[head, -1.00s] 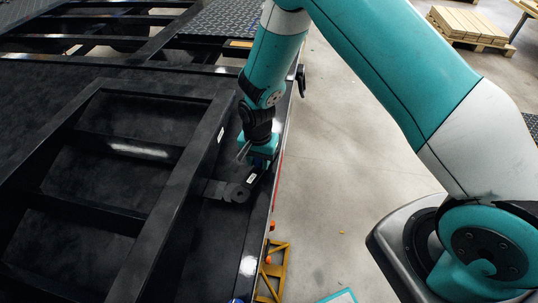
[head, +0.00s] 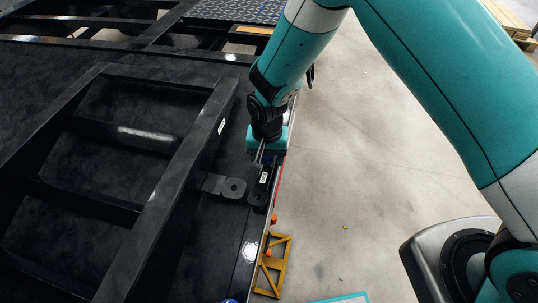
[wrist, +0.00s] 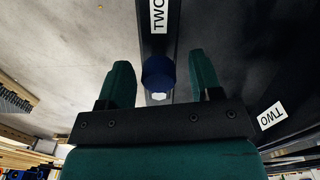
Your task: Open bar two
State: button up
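Bar two is a short black bar (head: 258,190) with a white label, at the right edge of the black trailer bed. In the wrist view its label on the bar (wrist: 158,18) reads TWO. A dark blue knob (wrist: 158,73) on it sits between the two teal fingers of my gripper (wrist: 160,78). The fingers are apart, with a gap on each side of the knob. In the head view my gripper (head: 267,150) is just above the bar, its fingertips partly hidden.
A yellow bracket (head: 272,265) stands below the bed edge. The concrete floor (head: 360,160) to the right is mostly clear.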

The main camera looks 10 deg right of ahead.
notch_tip(320, 180, up, 18)
jog(key=b, duration=0.2)
jog(key=shift+f, duration=0.25)
dwell(0.4)
jog(key=s+d+r+n+y, duration=0.1)
jog(key=s+d+r+n, duration=0.1)
jog(key=s, duration=0.5)
jog(key=s+d+r+n+y, duration=0.1)
jog(key=s+d+r+n, duration=0.2)
jog(key=s, duration=0.4)
jog(key=s+d+r+n+y, duration=0.2)
jog(key=s+d+r+n, duration=0.1)
jog(key=s+r, duration=0.3)
jog(key=shift+s+d+r+n, duration=0.25)
jog(key=shift+s+n, duration=0.35)
jog(key=shift+n, duration=0.2)
